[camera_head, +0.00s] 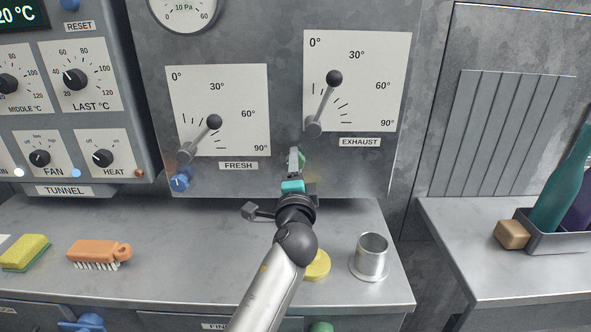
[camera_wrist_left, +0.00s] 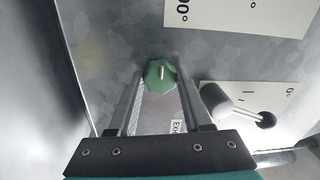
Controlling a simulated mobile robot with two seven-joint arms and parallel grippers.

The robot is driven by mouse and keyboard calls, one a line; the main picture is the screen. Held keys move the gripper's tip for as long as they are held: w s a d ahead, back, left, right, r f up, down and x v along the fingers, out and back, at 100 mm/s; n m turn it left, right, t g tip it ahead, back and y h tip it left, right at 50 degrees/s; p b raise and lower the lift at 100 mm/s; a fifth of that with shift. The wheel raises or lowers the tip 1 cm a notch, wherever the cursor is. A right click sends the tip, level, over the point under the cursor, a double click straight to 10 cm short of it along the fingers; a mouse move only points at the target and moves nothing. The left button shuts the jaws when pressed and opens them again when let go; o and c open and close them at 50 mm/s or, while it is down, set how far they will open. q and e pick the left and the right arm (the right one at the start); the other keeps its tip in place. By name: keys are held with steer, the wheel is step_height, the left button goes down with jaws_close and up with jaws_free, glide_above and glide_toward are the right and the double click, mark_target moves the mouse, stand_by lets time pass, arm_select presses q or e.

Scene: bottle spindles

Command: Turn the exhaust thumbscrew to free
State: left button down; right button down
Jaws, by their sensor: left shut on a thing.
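The green exhaust thumbscrew (camera_head: 302,157) is on the grey panel, below and left of the EXHAUST dial plate (camera_head: 376,64). My left gripper (camera_head: 296,162) reaches up to it from below and largely hides it. In the left wrist view the lobed green thumbscrew (camera_wrist_left: 160,71) sits between the fingertips of my left gripper (camera_wrist_left: 161,79), which is shut on it. A pale line on its face runs nearly upright in that view. The exhaust lever (camera_head: 334,78) has a black ball and leans up and right, between 0° and 30°. My right gripper is not in view.
The FRESH lever (camera_head: 214,122) and a blue thumbscrew (camera_head: 180,183) are to the left on the panel. Below on the counter are an orange brush (camera_head: 98,251), a sponge (camera_head: 25,252), a yellow round thing (camera_head: 318,266) and a metal cup (camera_head: 371,258). The exhaust lever's pivot is close by.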

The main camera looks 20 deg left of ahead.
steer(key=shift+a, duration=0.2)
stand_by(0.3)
arm_select(q)
steer(key=shift+c, duration=1.7)
jaws_free()
steer(key=p+v, duration=0.1)
steer(key=v, duration=1.4)
steer(key=shift+s, duration=0.15)
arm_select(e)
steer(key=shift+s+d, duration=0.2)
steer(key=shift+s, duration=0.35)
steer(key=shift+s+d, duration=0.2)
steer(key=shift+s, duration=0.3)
